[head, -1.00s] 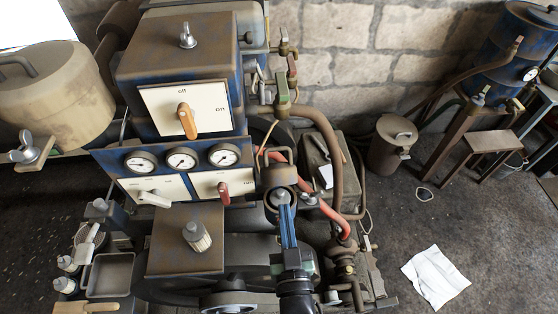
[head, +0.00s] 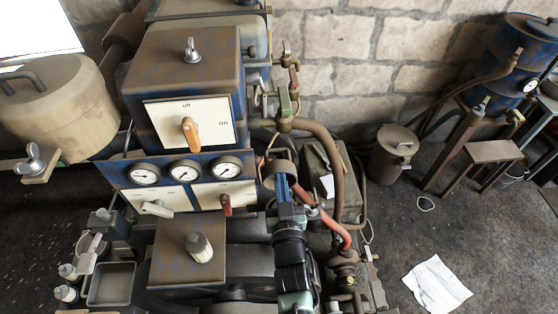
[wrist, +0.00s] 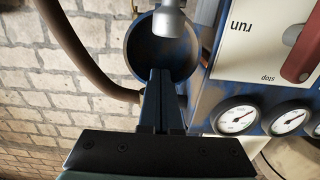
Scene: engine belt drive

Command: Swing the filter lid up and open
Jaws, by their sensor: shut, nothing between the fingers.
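A round, hollow, dark part (head: 268,173), which I take to be the filter lid, is beside the gauge panel in the head view. In the wrist view the same part (wrist: 143,52) shows its open round side, with a grey metal stub (wrist: 169,20) across its rim. My gripper (head: 283,183) is shut and empty, its blue fingers overlapping the part's near side. In the wrist view my gripper (wrist: 160,75) points into the round opening. I cannot tell whether it touches. My gripper hides the hinge and the filter body.
The gauge panel (head: 164,172) with switches stands close to the left of my gripper. A red hose (head: 336,230) and a brown pipe (head: 336,165) run close on the right. A drum (head: 60,110) stands at far left. Floor with a white cloth (head: 436,284) lies right.

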